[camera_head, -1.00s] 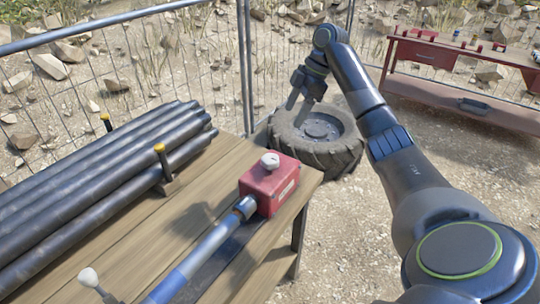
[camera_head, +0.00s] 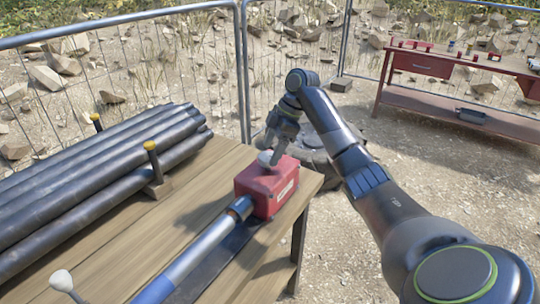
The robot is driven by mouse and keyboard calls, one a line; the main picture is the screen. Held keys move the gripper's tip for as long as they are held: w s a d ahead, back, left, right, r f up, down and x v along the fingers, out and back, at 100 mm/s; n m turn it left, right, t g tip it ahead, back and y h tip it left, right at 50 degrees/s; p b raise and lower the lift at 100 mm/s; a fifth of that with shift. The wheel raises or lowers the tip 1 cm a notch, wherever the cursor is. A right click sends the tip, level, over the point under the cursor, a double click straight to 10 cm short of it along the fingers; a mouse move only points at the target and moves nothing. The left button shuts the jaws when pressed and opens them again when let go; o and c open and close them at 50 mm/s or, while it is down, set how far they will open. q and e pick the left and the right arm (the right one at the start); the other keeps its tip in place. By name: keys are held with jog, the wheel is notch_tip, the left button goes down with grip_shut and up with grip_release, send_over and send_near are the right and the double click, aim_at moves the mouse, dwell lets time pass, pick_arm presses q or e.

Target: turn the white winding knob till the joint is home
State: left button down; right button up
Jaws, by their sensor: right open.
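The white winding knob (camera_head: 265,159) sits on top of the red box (camera_head: 268,188) at the right end of the wooden table. The fingers partly cover the knob, and contact is not clear. My left gripper is out of view.
Several dark pipes (camera_head: 95,185) lie on the left of the wooden table (camera_head: 150,240), held by yellow-topped posts (camera_head: 150,146). A white-knobbed lever (camera_head: 62,281) stands at front left. A tyre (camera_head: 318,165) lies behind the box. A red workbench (camera_head: 425,65) stands far right, before wire fencing.

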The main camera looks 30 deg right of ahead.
jog(key=shift+x, duration=1)
jog(key=shift+c, duration=0.2)
